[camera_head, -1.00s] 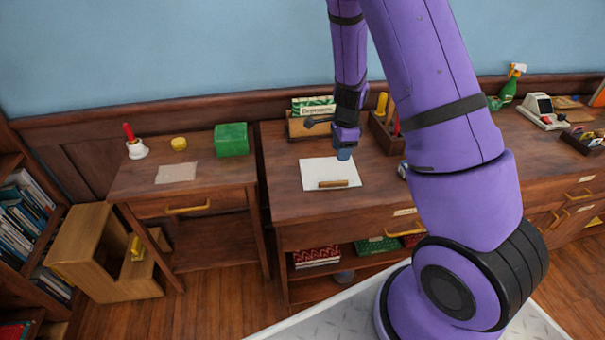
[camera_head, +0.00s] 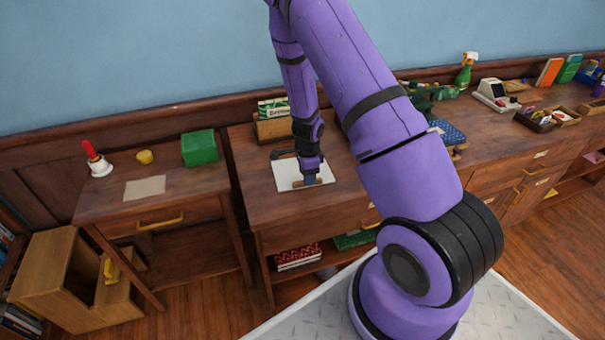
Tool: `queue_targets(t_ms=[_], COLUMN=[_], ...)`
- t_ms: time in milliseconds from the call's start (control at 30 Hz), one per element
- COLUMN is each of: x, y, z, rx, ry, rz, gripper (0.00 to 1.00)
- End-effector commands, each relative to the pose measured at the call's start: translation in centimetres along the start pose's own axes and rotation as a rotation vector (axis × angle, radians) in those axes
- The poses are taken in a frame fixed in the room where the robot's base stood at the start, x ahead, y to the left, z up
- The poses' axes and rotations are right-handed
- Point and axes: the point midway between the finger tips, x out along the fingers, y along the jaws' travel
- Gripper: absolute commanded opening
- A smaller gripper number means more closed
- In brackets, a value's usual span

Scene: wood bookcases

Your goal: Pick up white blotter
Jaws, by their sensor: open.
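The white blotter (camera_head: 288,180) looks like a flat white sheet on the top of the middle desk. A small brown bar (camera_head: 326,182) lies along its near edge, partly hidden by my gripper. My gripper (camera_head: 309,181) points down over the near right part of the sheet, at the bar. It is open. Its fingertips are small in the picture, and I cannot tell whether they touch the bar or the sheet.
A black item (camera_head: 283,153) lies just behind the sheet, before a box of cards (camera_head: 273,128). On the left side table (camera_head: 112,205) are a green box (camera_head: 199,148), a bell (camera_head: 97,160) and a yellow item (camera_head: 145,157). My arm hides part of the desk.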

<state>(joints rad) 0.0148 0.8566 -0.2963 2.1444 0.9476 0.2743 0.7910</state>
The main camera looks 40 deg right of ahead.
Motion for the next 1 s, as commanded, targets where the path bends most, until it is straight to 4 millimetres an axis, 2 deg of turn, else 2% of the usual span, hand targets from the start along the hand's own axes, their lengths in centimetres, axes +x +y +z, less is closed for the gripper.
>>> queue_targets(t_ms=[100, 200, 467, 667, 1000], x=[1.6, 2.3, 2.5, 2.5, 2.4], y=[0.1, 0.1, 0.0, 0.0, 0.0], z=[-0.1, -0.1, 0.0, 0.0, 0.0], rx=[0.001, 0.000, 0.000, -0.001, -0.001], ry=[0.000, -0.001, -0.001, -0.001, -0.001], rz=[0.002, 0.001, 0.000, 0.000, 0.000], gripper=[0.45, 0.45, 0.45, 0.01, 0.00])
